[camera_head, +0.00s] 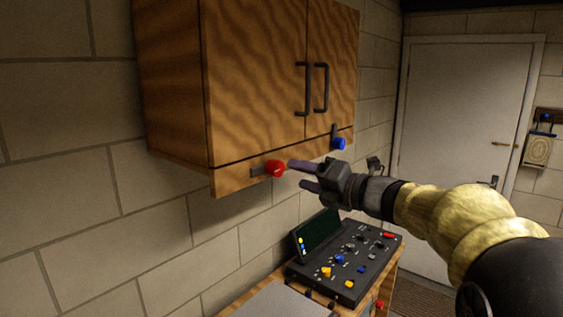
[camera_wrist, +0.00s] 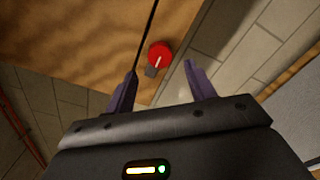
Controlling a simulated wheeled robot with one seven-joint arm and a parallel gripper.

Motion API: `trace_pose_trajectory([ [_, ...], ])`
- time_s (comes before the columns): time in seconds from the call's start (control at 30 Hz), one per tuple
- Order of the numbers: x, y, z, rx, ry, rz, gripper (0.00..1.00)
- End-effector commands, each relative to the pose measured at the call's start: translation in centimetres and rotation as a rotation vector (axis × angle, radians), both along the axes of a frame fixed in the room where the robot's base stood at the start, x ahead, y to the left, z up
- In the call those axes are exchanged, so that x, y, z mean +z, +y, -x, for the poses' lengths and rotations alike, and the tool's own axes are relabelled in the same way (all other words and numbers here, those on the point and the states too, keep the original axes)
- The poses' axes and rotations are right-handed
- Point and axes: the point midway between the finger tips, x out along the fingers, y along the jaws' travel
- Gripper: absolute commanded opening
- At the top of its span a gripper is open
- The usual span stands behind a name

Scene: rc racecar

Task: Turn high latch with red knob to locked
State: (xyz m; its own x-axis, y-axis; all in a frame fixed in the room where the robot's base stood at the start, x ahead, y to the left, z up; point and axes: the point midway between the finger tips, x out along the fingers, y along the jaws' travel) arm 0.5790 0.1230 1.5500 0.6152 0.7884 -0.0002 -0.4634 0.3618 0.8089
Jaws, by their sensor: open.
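The red knob (camera_head: 275,168) of the high latch sits on the bottom rail of the wooden wall cabinet. Its dark latch bar (camera_head: 257,171) points left and lies about level along the rail. In the wrist view the red knob (camera_wrist: 159,54) lies ahead, between the lines of my two fingers, with a short grey bar beside it. My gripper (camera_head: 298,175) is open just right of the knob in the head view, its upper fingertip close to it. In the wrist view my gripper (camera_wrist: 158,85) shows an empty gap. I cannot tell whether a finger touches the knob.
A blue knob (camera_head: 339,143) with an upright dark bar sits farther right on the same rail. Two black handles (camera_head: 302,89) hang on the cabinet doors (camera_head: 255,80). A control panel (camera_head: 345,260) stands below on a wooden desk. A white door (camera_head: 465,140) is behind.

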Motion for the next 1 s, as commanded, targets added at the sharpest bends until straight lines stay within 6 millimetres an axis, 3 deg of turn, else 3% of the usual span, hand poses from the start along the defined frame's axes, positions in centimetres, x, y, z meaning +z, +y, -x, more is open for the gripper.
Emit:
trace_pose_trajectory([
  [0.33, 0.2, 4.5, -3.4, 0.002, 0.002, 0.0, 0.55],
  [0.73, 0.0, 5.1, -4.0, -0.001, 0.0, 0.0, 0.55],
  [0.93, 0.0, 5.1, -4.0, 0.0, 0.0, 0.0, 0.15],
  [1.0, 0.0, 5.1, -4.0, 0.0, 0.0, 0.0, 0.1],
])
